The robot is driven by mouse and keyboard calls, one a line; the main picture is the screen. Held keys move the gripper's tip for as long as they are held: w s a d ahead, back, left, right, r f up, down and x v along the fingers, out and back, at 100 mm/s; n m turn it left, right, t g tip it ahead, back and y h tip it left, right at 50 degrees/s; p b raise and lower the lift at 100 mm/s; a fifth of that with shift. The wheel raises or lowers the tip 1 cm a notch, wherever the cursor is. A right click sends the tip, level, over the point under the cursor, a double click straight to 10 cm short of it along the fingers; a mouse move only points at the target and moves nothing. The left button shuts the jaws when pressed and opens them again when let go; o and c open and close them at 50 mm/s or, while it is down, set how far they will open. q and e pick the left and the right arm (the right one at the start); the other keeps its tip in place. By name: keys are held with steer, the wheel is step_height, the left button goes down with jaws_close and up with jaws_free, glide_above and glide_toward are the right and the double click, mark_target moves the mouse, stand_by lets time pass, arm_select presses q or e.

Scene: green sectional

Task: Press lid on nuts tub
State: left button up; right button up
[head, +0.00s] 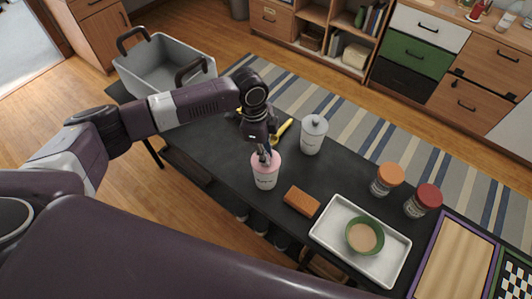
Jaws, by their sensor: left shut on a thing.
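The nuts tub (266,181) is a small white tub with dark lettering, upright on the dark table. A pink lid (275,160) is at its top. My left gripper (265,158) comes down from above and is shut on the lid, with its fingertips at the lid's middle. The fingers hide part of the lid, and I cannot tell whether the lid sits fully down on the rim. My right gripper is not in view.
A white lidded canister (313,136) stands behind right of the tub, near a yellow utensil (283,131). An orange-brown block (301,201) lies close in front right. A white tray (334,243) holds a green bowl (364,236). Orange-lidded (386,179) and red-lidded (423,200) jars stand right.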

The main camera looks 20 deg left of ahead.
arm_select(q)
steer(key=o, duration=1.5)
steer(key=shift+r+p, duration=3.55)
steer(key=shift+p, duration=0.2)
steer(key=shift+c, duration=0.6)
